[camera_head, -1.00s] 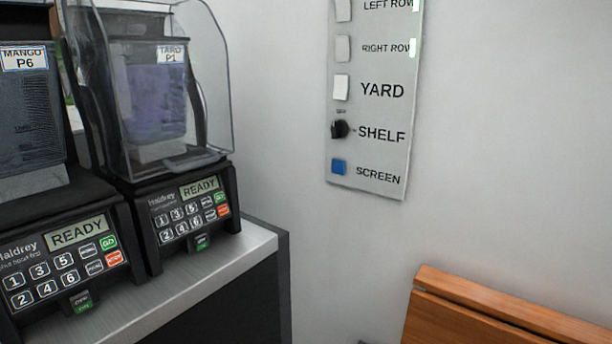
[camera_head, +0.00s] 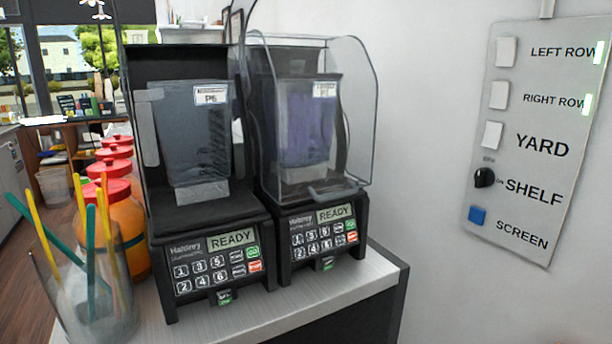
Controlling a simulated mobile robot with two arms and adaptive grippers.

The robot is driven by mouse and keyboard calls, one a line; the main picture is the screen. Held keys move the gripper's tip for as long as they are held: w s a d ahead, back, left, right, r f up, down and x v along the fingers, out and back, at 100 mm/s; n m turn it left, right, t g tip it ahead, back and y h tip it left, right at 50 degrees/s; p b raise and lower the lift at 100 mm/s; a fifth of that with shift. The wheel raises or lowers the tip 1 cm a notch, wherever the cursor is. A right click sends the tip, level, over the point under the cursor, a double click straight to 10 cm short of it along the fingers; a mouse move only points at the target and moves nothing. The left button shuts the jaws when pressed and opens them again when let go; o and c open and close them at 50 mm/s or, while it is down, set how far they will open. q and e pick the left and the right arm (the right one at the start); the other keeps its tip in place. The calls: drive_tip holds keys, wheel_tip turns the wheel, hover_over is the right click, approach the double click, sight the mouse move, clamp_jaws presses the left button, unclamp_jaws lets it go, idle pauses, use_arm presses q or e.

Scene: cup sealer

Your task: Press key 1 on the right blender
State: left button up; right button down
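The right blender (camera_head: 308,210) stands on the counter under a clear hood (camera_head: 350,120), with a purple-filled jar (camera_head: 307,130) labelled P1 inside. Its display (camera_head: 334,214) reads READY. Key 1 (camera_head: 298,239) is at the upper left of its number keys, small in this view. The left blender (camera_head: 190,220) stands beside it with a jar (camera_head: 195,145) labelled P6, and its display (camera_head: 231,237) also reads READY. Neither of my grippers is in view.
A clear container (camera_head: 90,300) with yellow and teal sticks stands at the front left. Several red-lidded orange jars (camera_head: 125,225) line the left side. The metal counter (camera_head: 350,290) has a bare strip in front. A switch panel (camera_head: 540,150) hangs on the right wall.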

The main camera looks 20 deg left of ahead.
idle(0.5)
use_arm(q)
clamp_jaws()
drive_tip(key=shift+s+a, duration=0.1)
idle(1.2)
